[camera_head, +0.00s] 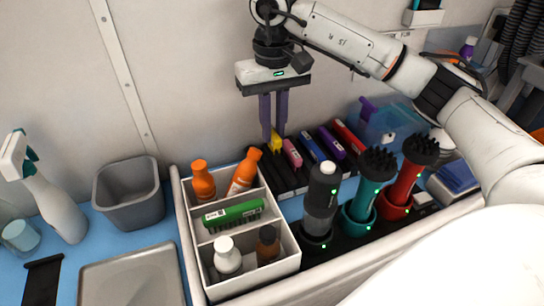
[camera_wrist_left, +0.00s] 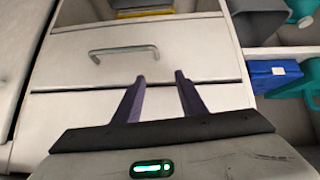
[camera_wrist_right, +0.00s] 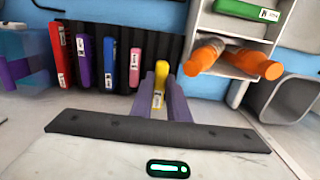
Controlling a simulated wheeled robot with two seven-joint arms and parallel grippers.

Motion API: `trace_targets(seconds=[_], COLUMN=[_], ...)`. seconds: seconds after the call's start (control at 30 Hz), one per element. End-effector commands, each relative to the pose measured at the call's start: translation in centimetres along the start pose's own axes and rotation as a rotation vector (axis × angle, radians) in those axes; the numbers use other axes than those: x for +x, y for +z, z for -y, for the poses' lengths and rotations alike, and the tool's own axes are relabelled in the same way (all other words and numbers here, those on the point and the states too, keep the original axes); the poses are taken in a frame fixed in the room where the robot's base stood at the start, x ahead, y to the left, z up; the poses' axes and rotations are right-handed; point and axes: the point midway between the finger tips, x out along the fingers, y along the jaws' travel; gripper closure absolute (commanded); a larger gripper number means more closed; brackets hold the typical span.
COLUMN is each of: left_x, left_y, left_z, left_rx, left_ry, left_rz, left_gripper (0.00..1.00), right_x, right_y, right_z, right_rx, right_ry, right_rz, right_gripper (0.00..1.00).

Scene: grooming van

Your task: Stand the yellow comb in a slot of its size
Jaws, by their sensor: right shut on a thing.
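My right gripper (camera_head: 274,129) is shut on the yellow comb (camera_head: 275,144), pointing down over the near-left end of the black slotted rack (camera_head: 283,186). In the right wrist view the yellow comb (camera_wrist_right: 158,97) is upright between the fingertips, beside the pink comb. I cannot tell whether its lower end is inside a slot. Pink (camera_head: 292,153), blue (camera_head: 311,147), purple (camera_head: 331,140) and red (camera_head: 348,137) combs stand in the rack. My left gripper (camera_wrist_left: 160,77) is open and empty in front of a white drawer; the head view does not show it.
A white divided caddy (camera_head: 190,228) with orange bottles and a green brush (camera_head: 233,213) stands left of the rack. Upright clippers and brushes in holders (camera_head: 363,212) stand in front. A translucent blue box (camera_head: 390,124) is at right. A grey bin (camera_head: 130,192) is at left.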

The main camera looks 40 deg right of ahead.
Motion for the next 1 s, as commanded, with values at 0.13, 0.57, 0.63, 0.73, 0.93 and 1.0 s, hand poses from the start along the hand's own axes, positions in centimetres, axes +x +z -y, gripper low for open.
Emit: trace_targets(seconds=[0.13,0.57,0.63,0.73,0.93,1.0], left_x=[0.1,0.1,0.1,0.1,0.3,0.2], left_y=[-0.5,-1.4,-1.3,-1.2,-0.5,-0.6], left_z=[-0.1,-0.1,-0.1,-0.1,0.0,0.0], left_rx=[0.002,0.004,0.004,0.004,0.003,0.003], left_ry=[0.003,0.003,0.003,0.003,0.002,0.002], left_rz=[-0.008,-0.02,-0.019,-0.017,-0.01,-0.008], left_gripper=[0.62,0.62,0.62,0.62,0.62,0.62], right_x=[2.5,7.0,7.1,7.1,7.5,7.3], right_y=[0.1,0.1,0.0,0.0,0.0,0.0], right_z=[0.0,0.0,0.1,0.1,0.1,0.1], right_rx=[-0.001,-0.002,-0.002,-0.003,-0.003,-0.002], right_ry=[0.001,0.0,0.0,0.0,0.0,-0.001], right_rz=[0.002,0.0,-0.001,-0.001,-0.001,-0.001], right_gripper=[1.0,1.0,1.0,1.0,1.0,0.78])
